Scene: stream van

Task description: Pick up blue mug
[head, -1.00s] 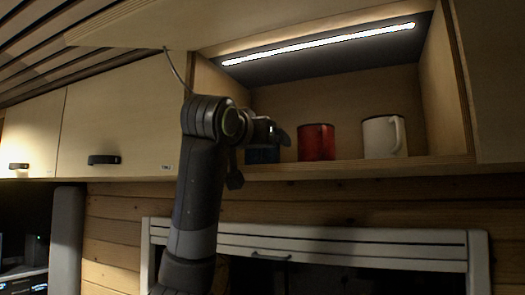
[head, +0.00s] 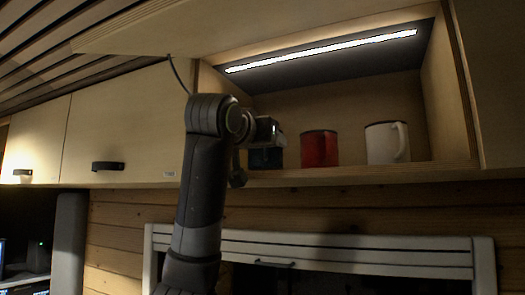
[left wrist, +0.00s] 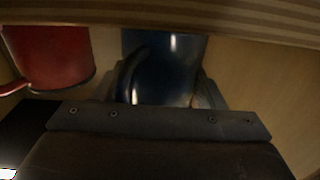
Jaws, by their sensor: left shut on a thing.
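The blue mug (head: 265,158) is at the left end of the open cabinet shelf, partly hidden behind my left gripper (head: 270,135). In the left wrist view the blue mug (left wrist: 165,62) fills the space between the fingers of my left gripper (left wrist: 167,88), with its dark handle on the left side. The left gripper is shut on the blue mug. I cannot tell whether the mug's base still touches the shelf. My right gripper is in neither view.
A red mug (head: 319,149) stands close to the right of the blue one, and a white mug (head: 386,143) stands further right on the shelf (head: 350,171). The cabinet's left side wall and raised door are close to my arm. A lit strip (head: 320,51) runs above.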

